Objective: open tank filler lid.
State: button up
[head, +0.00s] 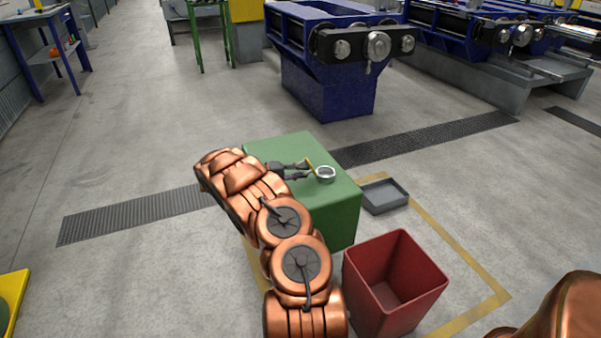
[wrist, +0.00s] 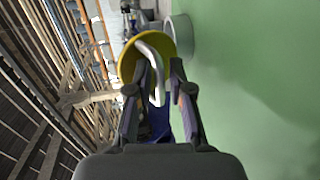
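The green tank (head: 335,215) stands on the floor, with the round grey filler neck (head: 325,174) on its top. The neck's mouth shows uncovered in the head view. The yellow lid (head: 309,163) stands tilted up on edge at the left of the neck. In the wrist view the lid (wrist: 128,62) faces me with its pale looped handle (wrist: 155,48), and the neck (wrist: 181,38) is beside it on the right. My gripper (wrist: 162,72) is open, its fingers apart on either side of the handle. I cannot tell whether a finger touches it.
A red open bin (head: 395,285) stands in front of the tank at the right. A grey tray (head: 384,197) lies on the floor right of the tank. Blue machinery (head: 330,90) stands behind. The floor left of the tank is clear.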

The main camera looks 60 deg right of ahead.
jog(key=shift+c, duration=0.2)
grip_shut()
dwell(0.4)
jog(key=shift+s+d+r+t+y, duration=0.1)
jog(key=shift+d+r+t+y, duration=0.1)
jog(key=shift+r+t+y, duration=0.3)
jog(key=shift+s+d+y, duration=0.15)
jog(key=shift+y, duration=0.35)
